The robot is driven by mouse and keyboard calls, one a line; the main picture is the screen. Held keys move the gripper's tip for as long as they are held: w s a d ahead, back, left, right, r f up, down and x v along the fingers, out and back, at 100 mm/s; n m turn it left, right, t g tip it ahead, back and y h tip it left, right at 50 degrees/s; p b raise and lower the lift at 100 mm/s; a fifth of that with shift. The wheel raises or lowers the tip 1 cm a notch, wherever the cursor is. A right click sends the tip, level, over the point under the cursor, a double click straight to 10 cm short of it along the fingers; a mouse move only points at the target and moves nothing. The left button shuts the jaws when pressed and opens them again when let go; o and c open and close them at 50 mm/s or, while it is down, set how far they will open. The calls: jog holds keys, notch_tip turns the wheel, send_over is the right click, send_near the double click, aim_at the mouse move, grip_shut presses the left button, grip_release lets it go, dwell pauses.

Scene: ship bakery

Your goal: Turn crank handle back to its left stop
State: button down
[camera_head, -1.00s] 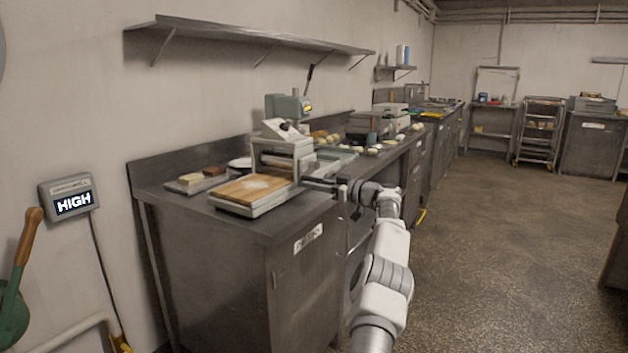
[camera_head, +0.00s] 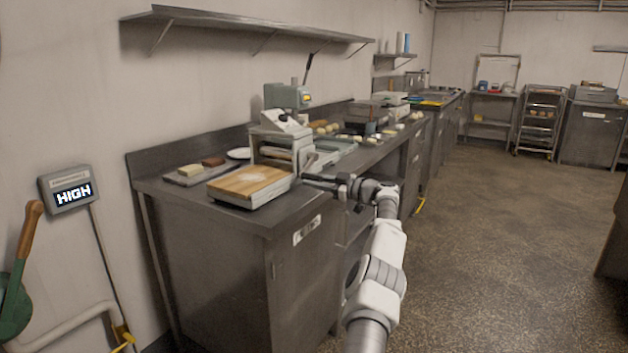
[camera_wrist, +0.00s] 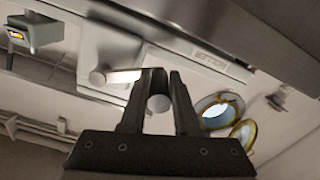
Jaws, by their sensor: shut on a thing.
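The crank handle shows in the wrist view as a short pale arm (camera_wrist: 122,76) running from a round pivot (camera_wrist: 97,78) on the machine's side to a round grip (camera_wrist: 158,104). My gripper (camera_wrist: 158,80) has its two dark fingers closed around the grip. The machine, a pale roller unit (camera_head: 282,142) with a wooden board (camera_head: 250,181) in front, stands on the steel counter. In the head view my gripper (camera_head: 325,181) reaches in from the right at the machine's side; the crank is too small there to read its angle.
A tray (camera_head: 184,180) with blocks lies left of the machine. A green-grey device (camera_head: 288,97) with a dark lever stands behind it. A wall display (camera_head: 70,190) reads HIGH. A shelf (camera_head: 250,30) hangs above the counter. The floor (camera_head: 500,240) at right is clear.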

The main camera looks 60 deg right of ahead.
jog(key=shift+d+r, duration=0.15)
jog(key=shift+r, duration=0.2)
dwell(0.6)
jog(key=c, duration=0.7)
grip_release()
jog(key=shift+f, duration=0.1)
jog(key=shift+o, duration=0.2)
jog(key=shift+f, duration=0.15)
jog(key=shift+f, duration=0.1)
jog(key=shift+s+f+b, duration=0.25)
jog(key=shift+s+b, duration=0.3)
jog(key=shift+b, duration=0.65)
jog(key=s+b, duration=0.2)
jog(key=b, duration=0.1)
jog(key=shift+d, duration=0.1)
jog(key=s+d+p, duration=0.1)
jog(key=s+p, duration=0.1)
jog(key=s, duration=1.2)
jog(key=shift+r, duration=0.35)
jog(key=shift+s, duration=0.1)
